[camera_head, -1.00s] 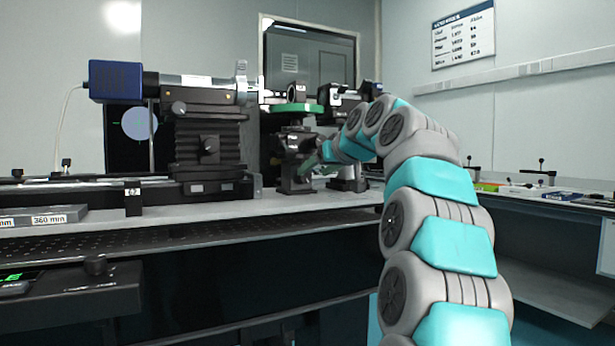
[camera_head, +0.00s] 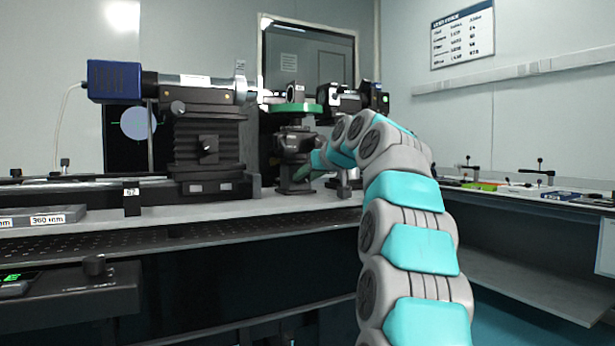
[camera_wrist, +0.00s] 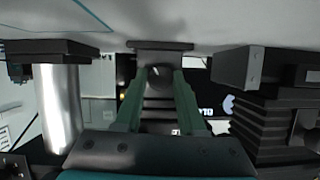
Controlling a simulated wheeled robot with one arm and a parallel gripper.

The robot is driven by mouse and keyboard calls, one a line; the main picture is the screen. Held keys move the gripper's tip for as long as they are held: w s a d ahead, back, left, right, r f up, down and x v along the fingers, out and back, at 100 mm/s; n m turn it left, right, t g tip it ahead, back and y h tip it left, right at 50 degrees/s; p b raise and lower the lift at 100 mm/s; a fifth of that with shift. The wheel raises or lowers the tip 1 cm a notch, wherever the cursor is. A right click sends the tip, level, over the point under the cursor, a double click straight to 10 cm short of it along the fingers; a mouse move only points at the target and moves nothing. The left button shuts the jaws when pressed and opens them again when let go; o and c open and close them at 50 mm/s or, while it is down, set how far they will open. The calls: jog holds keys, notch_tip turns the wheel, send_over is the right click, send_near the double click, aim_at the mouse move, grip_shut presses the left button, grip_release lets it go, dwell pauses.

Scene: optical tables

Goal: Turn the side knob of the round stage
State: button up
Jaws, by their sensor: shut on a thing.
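The round stage (camera_head: 292,108) has a green ring on top and stands on a dark post assembly on the optical table, centre of the head view. My gripper (camera_head: 305,171) is low at the right side of its dark body. In the wrist view my gripper's green fingers (camera_wrist: 158,76) are closed in on a small dark part with a round spot, which I take to be the side knob (camera_wrist: 158,72). In the head view I cannot make out the knob apart from the fingers.
Left of the stage stands a black stage block (camera_head: 207,150) under a blue-ended camera tube (camera_head: 116,81). A bright metal post (camera_wrist: 60,105) and a dark block (camera_wrist: 270,70) flank the fingers closely in the wrist view. Another dark optical unit is behind my arm.

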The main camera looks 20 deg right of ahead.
grip_shut()
jog(key=shift+f, duration=0.1)
jog(key=shift+a+n+h+b, duration=0.1)
jog(key=shift+n+h+b, duration=0.2)
jog(key=o, duration=0.6)
grip_release()
jog(key=shift+o, duration=0.2)
